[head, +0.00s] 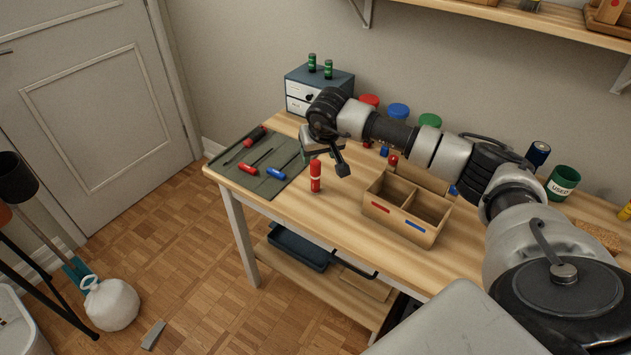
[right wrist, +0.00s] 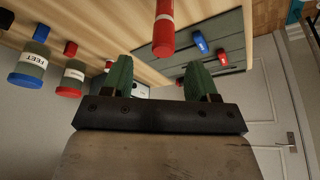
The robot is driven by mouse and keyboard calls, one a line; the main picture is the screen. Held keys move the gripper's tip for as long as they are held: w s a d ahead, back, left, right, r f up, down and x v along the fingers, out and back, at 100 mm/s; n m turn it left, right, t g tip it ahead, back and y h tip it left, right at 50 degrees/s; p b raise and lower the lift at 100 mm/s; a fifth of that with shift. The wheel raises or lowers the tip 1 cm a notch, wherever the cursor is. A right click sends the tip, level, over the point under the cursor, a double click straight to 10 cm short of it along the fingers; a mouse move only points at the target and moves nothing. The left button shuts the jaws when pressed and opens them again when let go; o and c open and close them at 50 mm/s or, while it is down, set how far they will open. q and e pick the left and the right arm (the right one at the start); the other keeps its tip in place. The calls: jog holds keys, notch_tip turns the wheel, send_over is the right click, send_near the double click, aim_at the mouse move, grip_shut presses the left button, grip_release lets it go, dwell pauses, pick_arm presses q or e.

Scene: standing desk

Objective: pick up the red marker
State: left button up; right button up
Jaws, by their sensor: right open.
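The red marker (head: 316,180) stands upright on the desk, near its front edge, between the tool mat and the divided wooden box. It also shows in the right wrist view (right wrist: 163,32), at the top centre, beyond my fingertips and between their lines. My right gripper (head: 326,152) is open and empty, just above and behind the marker in the head view. Its two green fingers stand wide apart in the right wrist view (right wrist: 160,72) and do not appear to touch the marker. My left gripper is not in view.
A green mat (head: 245,181) with screwdrivers lies left. A wooden box (head: 399,228) with red and blue labels stands right. A drawer unit (head: 298,91) and jars with red (head: 369,100), blue (head: 398,110) and green lids are behind. The desk front around the marker is clear.

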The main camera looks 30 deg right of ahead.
aim_at(315, 162)
jog(key=x, duration=0.7)
jog(key=shift+a+f+p, duration=0.1)
jog(key=shift+a+p, duration=0.1)
jog(key=shift+p, duration=0.2)
jog(key=c, duration=1)
